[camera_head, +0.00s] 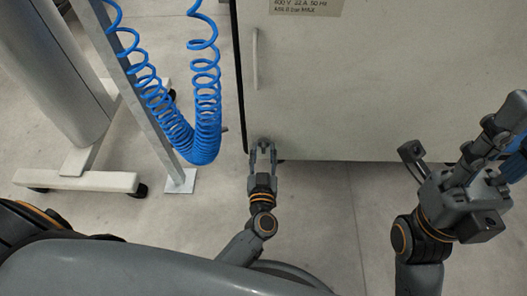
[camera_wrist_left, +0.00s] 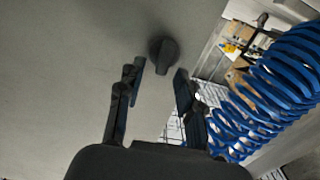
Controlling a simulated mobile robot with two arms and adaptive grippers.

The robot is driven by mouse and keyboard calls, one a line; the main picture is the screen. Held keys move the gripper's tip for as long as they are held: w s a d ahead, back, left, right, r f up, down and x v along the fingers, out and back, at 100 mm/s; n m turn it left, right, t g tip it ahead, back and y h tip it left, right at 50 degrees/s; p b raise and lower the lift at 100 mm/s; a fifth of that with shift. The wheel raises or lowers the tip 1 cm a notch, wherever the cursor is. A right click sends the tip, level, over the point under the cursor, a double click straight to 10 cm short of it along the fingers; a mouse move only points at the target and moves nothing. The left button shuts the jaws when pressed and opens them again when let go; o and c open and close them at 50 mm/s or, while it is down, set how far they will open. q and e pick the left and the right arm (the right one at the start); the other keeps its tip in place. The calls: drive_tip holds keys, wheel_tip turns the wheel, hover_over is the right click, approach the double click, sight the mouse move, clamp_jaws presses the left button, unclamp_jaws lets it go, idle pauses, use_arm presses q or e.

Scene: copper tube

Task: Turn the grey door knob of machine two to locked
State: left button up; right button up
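The dark grey knob (camera_wrist_left: 163,50) sits on the pale grey machine door in the left wrist view. Its grip bar points downward and slightly right in that view. In the head view the knob (camera_head: 263,141) is small, at the door's lower left corner and partly behind my fingers. My left gripper (camera_head: 262,151) is open, its fingers pointing at the knob. In the left wrist view the fingertips (camera_wrist_left: 160,72) are spread and empty, just short of the knob; contact is not visible. My right gripper (camera_head: 503,130) is at the right, far from the knob; its opening is unclear.
The pale machine door (camera_head: 390,80) has a vertical handle (camera_head: 255,58). A blue coiled hose (camera_head: 203,110) hangs left of the door, beside a metal post (camera_head: 133,85) and a wheeled stand (camera_head: 85,180). The floor below the door is clear.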

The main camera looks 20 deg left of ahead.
use_arm(q)
drive_tip(key=shift+w+a, duration=0.15)
drive_tip(key=shift+w, duration=0.3)
drive_tip(key=shift+c, duration=0.2)
clamp_jaws()
